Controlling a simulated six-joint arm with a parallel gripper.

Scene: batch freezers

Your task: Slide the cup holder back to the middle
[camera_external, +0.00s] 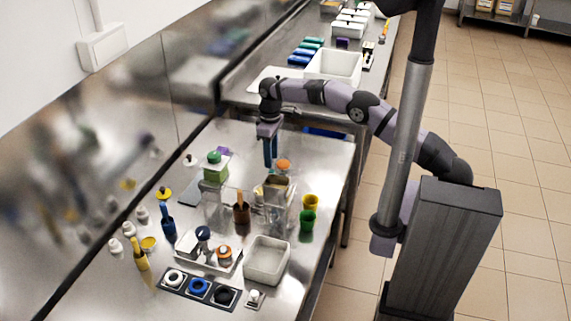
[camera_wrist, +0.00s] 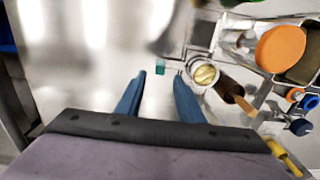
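My gripper (camera_external: 270,152) points down above the back part of the steel table. In the wrist view its two blue fingers (camera_wrist: 160,97) are apart with nothing held between them. I cannot tell for sure which thing is the cup holder. A black tray with white, blue and black rings (camera_external: 199,289) lies at the table's front, far from my gripper. A yellow cup (camera_external: 310,201) and a green cup (camera_external: 307,219) stand at the right edge. A clear container (camera_external: 274,212) stands in the middle, in front of my gripper.
A green-lidded container (camera_external: 214,171) stands left of my gripper. An orange lid (camera_external: 283,165) is close by; a larger-looking orange lid (camera_wrist: 280,48) shows in the wrist view. A white bin (camera_external: 267,260) sits at the front right. Bare steel (camera_wrist: 85,55) lies at the wrist view's left.

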